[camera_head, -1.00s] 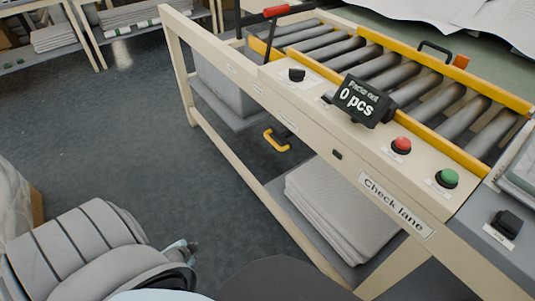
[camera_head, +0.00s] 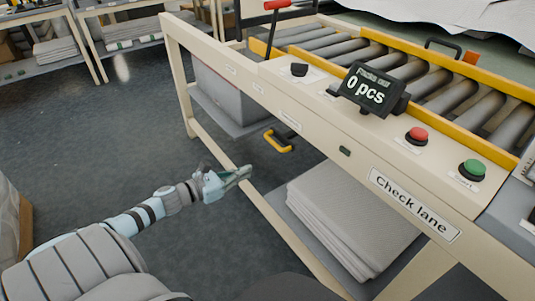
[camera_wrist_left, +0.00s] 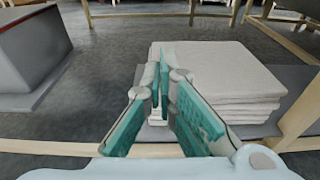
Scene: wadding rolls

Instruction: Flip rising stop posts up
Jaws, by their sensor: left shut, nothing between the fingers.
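The roller conveyor (camera_head: 395,70) has yellow side rails on a cream bench marked "Check lane". A black lever with a red grip (camera_head: 277,5) stands at its far left end. A black loop handle (camera_head: 440,46) and an orange block (camera_head: 470,58) sit at the far rail. I cannot tell which parts are the stop posts. My left gripper (camera_head: 238,178) is shut and empty, low in front of the bench and apart from it. It also shows in the left wrist view (camera_wrist_left: 160,88), pointing toward the lower shelf. My right gripper is out of view.
A display reading "0 pcs" (camera_head: 369,88), a red button (camera_head: 417,135) and a green button (camera_head: 472,169) are on the bench front. A yellow handle (camera_head: 279,142) hangs below. Stacked wadding sheets (camera_head: 345,215) lie on the lower shelf.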

